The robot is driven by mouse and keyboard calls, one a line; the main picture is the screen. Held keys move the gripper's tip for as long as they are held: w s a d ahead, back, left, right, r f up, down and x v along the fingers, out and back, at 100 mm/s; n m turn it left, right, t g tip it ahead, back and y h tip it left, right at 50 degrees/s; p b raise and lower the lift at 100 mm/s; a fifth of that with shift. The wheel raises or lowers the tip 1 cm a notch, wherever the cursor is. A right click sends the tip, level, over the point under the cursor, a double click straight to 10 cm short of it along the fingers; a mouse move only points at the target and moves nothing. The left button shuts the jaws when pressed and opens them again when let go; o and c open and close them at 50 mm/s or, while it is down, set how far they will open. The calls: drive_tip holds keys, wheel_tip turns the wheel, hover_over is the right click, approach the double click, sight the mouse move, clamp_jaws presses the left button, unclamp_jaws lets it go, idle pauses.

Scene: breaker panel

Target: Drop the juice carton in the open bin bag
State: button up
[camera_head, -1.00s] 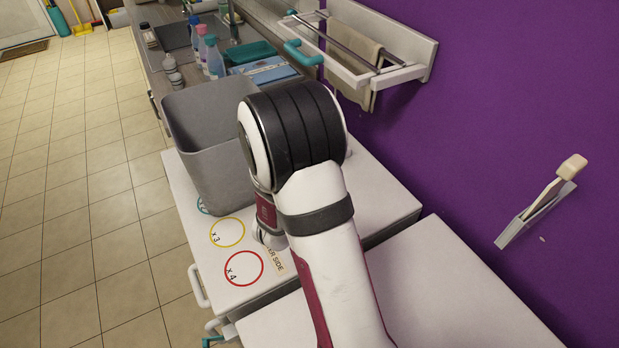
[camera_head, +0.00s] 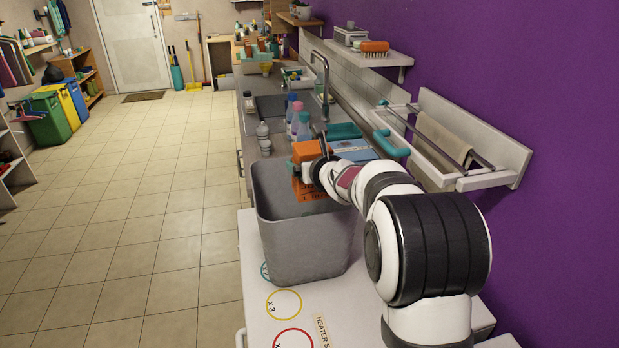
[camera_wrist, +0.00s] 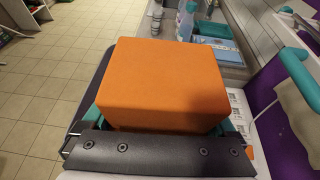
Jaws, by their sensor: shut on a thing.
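An orange box-shaped carton, which I take for the juice carton (camera_head: 311,150), is held over the open mouth of a grey bin (camera_head: 298,240). Its lower part shows dark print against the bin's inside; I cannot tell how far it reaches below the rim. My gripper (camera_head: 314,172) is shut on it from the right. In the wrist view the carton (camera_wrist: 165,80) shows a plain orange face, and my gripper (camera_wrist: 165,122) has teal fingers at its sides. The grey bin stands upright on a white surface. I cannot make out a separate bag in it.
Several bottles (camera_head: 296,115) and a teal tray (camera_head: 343,131) stand on the counter behind the bin. A white wall rack (camera_head: 490,182) with teal ends and a cloth is at the right. Green, blue and yellow bins (camera_head: 48,118) stand far left. The tiled floor is open.

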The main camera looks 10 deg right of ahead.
drive_tip(key=w, duration=0.8)
wheel_tip(320, 180, down, 7)
drive_tip(key=shift+s+d+r+m+h, duration=0.2)
drive_tip(key=shift+d+m+h, duration=0.1)
drive_tip(key=shift+d+h, duration=0.1)
drive_tip(key=o, duration=1)
